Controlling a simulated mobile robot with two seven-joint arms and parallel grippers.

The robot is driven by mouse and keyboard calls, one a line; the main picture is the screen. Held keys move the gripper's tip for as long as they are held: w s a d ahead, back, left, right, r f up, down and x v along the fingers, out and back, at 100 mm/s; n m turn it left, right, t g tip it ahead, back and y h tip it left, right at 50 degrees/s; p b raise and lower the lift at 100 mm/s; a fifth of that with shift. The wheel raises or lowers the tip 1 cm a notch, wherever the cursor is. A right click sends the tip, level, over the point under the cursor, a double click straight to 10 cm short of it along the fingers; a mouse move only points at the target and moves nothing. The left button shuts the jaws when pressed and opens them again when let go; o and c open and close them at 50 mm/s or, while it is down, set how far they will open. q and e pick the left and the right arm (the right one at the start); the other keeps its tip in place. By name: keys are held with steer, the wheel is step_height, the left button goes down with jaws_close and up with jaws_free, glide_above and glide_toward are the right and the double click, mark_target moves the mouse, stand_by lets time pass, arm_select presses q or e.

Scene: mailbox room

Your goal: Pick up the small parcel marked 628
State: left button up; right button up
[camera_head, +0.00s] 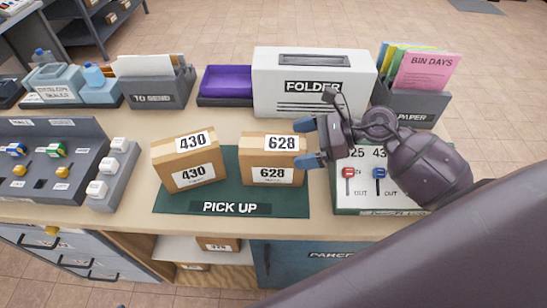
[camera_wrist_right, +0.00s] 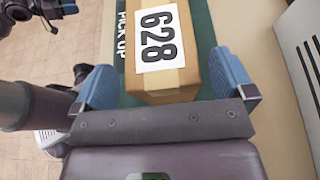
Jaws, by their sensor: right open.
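The parcel marked 628 (camera_head: 256,159) is a small brown box with white labels on the right half of the green PICK UP mat (camera_head: 228,205). My right gripper (camera_head: 309,143) is open at the parcel's right side, one finger near its top right edge. In the right wrist view the parcel (camera_wrist_right: 185,75) lies between the two blue fingers (camera_wrist_right: 165,80), with gaps on both sides, so the jaws are not closed on it. What looks like my left gripper (camera_wrist_right: 58,8) shows partly at the top left of the right wrist view; its jaws are unclear.
A parcel marked 430 (camera_head: 187,180) stands left of 628 with a small gap. The white FOLDER box (camera_head: 315,100) stands behind. A panel with red and blue switches (camera_head: 376,205) is to the right, under my arm. A switch console (camera_head: 60,160) is at left.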

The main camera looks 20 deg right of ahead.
mark_target(273, 160)
steer(key=shift+x, duration=1.35)
steer(key=shift+c, duration=0.2)
steer(key=c, duration=1.7)
steer(key=shift+r, duration=0.1)
steer(key=shift+r, duration=0.15)
